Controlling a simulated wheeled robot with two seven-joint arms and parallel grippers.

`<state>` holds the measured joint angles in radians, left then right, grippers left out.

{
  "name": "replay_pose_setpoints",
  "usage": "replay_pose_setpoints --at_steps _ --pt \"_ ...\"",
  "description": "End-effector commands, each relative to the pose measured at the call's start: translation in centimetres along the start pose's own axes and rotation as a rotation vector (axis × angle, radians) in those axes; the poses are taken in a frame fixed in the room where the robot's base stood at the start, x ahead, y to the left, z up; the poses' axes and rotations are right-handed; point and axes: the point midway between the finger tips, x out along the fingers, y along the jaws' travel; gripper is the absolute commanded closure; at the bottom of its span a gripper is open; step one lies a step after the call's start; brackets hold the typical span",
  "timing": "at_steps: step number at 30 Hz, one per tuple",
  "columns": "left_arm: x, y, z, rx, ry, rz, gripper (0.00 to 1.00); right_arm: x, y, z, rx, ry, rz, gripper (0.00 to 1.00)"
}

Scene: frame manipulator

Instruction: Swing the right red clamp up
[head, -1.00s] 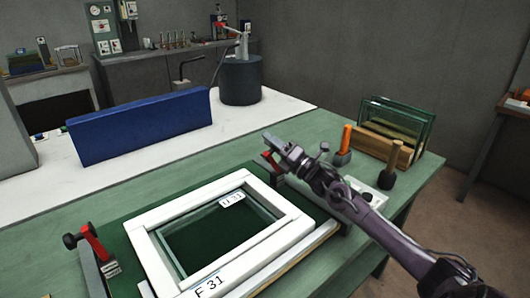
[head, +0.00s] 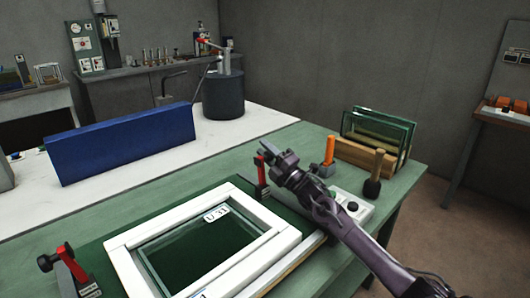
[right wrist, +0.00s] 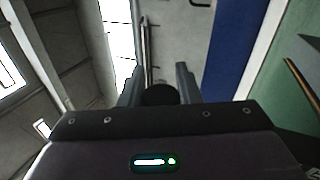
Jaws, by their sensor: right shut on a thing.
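The right red clamp (head: 261,171) stands at the far right corner of the white frame (head: 282,236), its red arm close to upright. My right gripper (head: 268,149) is at the top of this clamp. In the right wrist view its two fingers are closed around a dark round knob (right wrist: 160,95), which fits the clamp's black handle end. In the head view the gripper hides that knob. The left red clamp (head: 70,262), with a black knob, stands tilted at the frame's left. My left gripper is not in view.
An orange-handled tool (head: 328,155) and a dark mallet (head: 375,175) stand right of my gripper. Glass panes (head: 385,130) stand in a wooden rack behind them. A grey box with buttons (head: 350,205) lies by my forearm. A blue block (head: 120,143) stands farther left.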

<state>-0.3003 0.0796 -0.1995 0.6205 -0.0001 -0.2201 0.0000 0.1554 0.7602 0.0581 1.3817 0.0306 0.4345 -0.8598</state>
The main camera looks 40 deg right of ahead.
Motion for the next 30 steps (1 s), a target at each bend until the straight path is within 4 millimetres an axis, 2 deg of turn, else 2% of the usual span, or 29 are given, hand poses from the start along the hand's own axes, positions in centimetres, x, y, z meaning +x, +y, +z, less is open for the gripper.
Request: replay_pose_setpoints --at_steps 7,8,12,23,30 --pt "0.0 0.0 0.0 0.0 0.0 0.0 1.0 0.0 0.0 0.1 -0.003 -0.002 0.0 1.0" --pt "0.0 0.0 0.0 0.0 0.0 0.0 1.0 0.0 0.0 0.1 -0.003 -0.002 0.0 0.67" --pt "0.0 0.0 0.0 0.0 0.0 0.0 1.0 0.0 0.0 0.1 -0.002 -0.001 0.001 0.49" --pt "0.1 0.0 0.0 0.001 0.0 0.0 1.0 -0.4 -0.1 0.0 -0.002 0.0 -0.002 0.48" --pt "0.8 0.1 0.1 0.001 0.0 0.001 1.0 -3.4 -0.3 -0.1 -0.002 0.001 -0.004 0.48"
